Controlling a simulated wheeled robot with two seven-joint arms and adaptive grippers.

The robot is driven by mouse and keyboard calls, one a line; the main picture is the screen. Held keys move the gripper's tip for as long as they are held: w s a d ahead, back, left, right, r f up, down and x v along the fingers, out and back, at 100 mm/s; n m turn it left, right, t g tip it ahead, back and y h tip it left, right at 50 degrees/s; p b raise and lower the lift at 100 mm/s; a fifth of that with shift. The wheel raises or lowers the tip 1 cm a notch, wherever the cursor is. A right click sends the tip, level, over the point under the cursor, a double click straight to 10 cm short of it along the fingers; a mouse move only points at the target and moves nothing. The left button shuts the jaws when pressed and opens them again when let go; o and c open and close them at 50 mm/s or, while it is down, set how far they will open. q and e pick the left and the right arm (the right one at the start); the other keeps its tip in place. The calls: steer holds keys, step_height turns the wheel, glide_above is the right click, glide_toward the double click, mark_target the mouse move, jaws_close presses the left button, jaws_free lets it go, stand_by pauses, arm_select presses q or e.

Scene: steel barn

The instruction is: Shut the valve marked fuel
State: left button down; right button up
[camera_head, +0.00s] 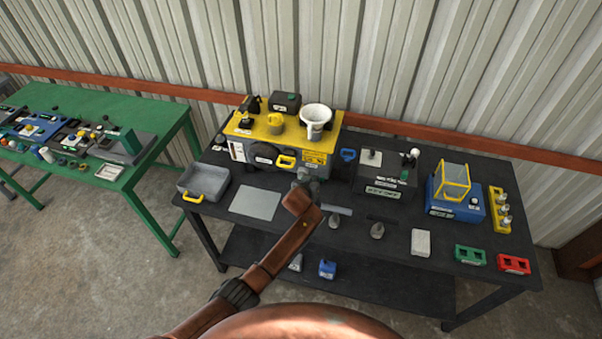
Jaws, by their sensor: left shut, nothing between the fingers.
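A machine with a yellow top (262,128) stands at the back left of the black table. On its front are a yellow lever-like handle (286,161), a white label (263,160) and a yellow plate (315,157). The lettering is too small to read, so I cannot tell which part is the fuel valve. My left gripper (307,178) is shut and empty, just in front of the machine's right front, below and right of the yellow handle. It covers part of the lower front; contact cannot be told. My right gripper is out of view.
On the black table (330,245) are a grey tray (205,180), a grey sheet (255,203), a dark box (386,175), a blue machine (455,205) and a white block (420,242). A blue handle (348,155) sits right of the machine. A green table (140,172) stands left.

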arm_select(q)
steer(key=shift+w+a+f, duration=0.1)
steer(key=shift+a+f, duration=0.1)
steer(key=shift+f, duration=0.05)
steer(key=shift+d, duration=0.1)
stand_by(0.5)
steer(key=shift+r, duration=0.1)
steer(key=w+r+p+v, duration=0.1)
steer(key=r+p+v, duration=0.1)
steer(key=v, duration=1)
steer(key=shift+s+d+r+p, duration=0.2)
steer(key=shift+d+r+p, duration=0.1)
steer(key=shift+p, duration=0.2)
